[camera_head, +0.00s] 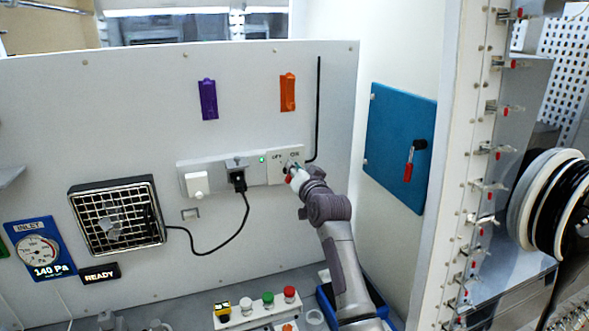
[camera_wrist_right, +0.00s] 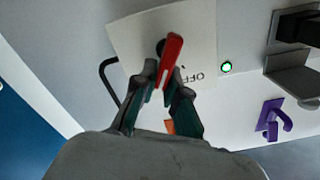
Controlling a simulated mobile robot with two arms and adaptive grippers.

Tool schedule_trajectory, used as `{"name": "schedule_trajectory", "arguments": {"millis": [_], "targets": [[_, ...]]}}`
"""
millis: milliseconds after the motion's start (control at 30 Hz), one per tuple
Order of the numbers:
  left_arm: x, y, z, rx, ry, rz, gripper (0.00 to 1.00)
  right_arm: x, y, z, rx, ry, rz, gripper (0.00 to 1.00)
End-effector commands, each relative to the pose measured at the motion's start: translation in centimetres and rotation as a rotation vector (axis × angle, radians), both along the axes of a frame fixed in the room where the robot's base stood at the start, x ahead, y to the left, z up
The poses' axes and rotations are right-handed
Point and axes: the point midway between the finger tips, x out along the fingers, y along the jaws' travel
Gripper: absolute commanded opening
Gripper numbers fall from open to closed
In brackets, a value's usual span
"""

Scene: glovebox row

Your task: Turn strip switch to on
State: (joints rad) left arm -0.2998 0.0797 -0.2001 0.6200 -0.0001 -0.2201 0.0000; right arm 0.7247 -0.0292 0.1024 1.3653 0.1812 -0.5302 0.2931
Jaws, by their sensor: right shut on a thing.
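The power strip (camera_head: 222,178) is mounted on the pale back panel. Its switch plate (camera_head: 274,174) is at the right end, marked OFF on the left and ON on the right. My right gripper (camera_head: 292,173) is at this plate, reaching up from below. In the wrist view the right gripper (camera_wrist_right: 163,85) is shut on the red switch lever (camera_wrist_right: 172,56), which stands out from a dark pivot on the plate. The OFF mark shows upside down beside it; the ON mark is hidden there. Which mark the lever points to is unclear. My left gripper is not in view.
A green light (camera_head: 262,159) is lit on the strip. A black plug (camera_head: 237,175) feeds a cable to the fan (camera_head: 117,215). Purple (camera_head: 208,99) and orange (camera_head: 287,92) hooks are above. A blue panel (camera_head: 398,145) with a red-handled lever is at right.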

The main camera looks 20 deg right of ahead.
Motion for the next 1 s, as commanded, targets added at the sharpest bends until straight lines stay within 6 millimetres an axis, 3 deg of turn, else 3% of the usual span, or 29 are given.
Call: {"name": "schedule_trajectory", "arguments": {"millis": [100,133,267,667,767,1000], "targets": [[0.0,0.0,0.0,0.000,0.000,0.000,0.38,0.0,0.0,-0.1,0.002,0.003,0.001,0.00],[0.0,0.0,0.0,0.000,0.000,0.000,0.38,0.0,0.0,-0.1,0.002,0.003,0.001,0.15],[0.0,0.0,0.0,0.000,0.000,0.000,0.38,0.0,0.0,-0.1,0.001,0.002,0.000,0.36],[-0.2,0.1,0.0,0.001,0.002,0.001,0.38,-0.6,0.0,-0.2,0.000,0.002,0.000,0.38],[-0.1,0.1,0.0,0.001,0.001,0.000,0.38,-1.8,0.0,-0.1,0.000,0.000,0.000,0.38],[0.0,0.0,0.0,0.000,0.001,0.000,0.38,-6.8,-0.2,-0.2,0.001,0.001,0.000,0.38]]}}
